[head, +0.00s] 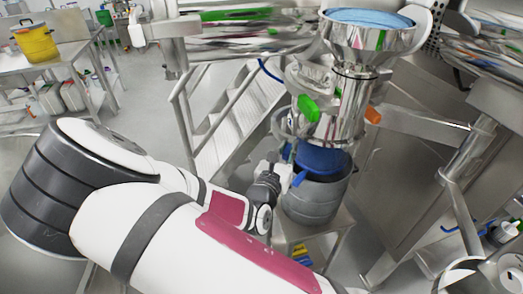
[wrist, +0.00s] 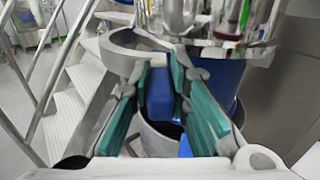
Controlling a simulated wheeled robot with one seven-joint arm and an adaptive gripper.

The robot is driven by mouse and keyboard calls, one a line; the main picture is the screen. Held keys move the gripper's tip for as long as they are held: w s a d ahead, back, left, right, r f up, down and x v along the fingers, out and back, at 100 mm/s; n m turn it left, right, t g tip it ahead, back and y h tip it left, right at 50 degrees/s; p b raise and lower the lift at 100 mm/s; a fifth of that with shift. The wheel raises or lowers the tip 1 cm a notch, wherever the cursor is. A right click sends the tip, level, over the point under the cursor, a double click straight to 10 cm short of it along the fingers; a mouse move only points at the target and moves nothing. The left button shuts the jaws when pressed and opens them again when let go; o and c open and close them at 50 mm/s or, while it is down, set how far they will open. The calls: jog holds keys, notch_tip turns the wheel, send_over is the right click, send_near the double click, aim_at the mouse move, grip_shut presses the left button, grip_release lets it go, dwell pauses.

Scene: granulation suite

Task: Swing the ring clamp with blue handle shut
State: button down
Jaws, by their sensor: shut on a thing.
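The ring clamp's blue handle (wrist: 160,95) lies between the teal-padded fingers of my gripper (wrist: 162,76) in the wrist view, and my gripper is shut on it. The handle also shows in the head view (head: 299,178), beside my gripper (head: 284,172). A curved metal band of the clamp (wrist: 122,48) stands out to the left of the steel outlet in the wrist view. The fingers hide part of the clamp, and I cannot tell how wide its gap is.
A steel column with a funnel (head: 369,37) stands above a grey drum (head: 316,203) with a blue top (head: 322,160). A green handle (head: 308,108) and an orange handle (head: 373,115) stick out higher up. Metal stairs (head: 232,115) stand behind, left of the column.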

jog(key=shift+s+d+r+n+t+y+p, duration=0.1)
jog(key=shift+s+d+n+t+y+p, duration=0.3)
jog(key=shift+d+y, duration=0.45)
jog(key=shift+s+d+n+t+y+p, duration=0.1)
jog(key=shift+s+d+n+y+p, duration=0.3)
jog(key=shift+d+y+p, duration=0.45)
jog(key=shift+w+d+h, duration=0.1)
jog(key=shift+h, duration=0.2)
jog(key=c, duration=1.5)
grip_release()
jog(key=v, duration=1.2)
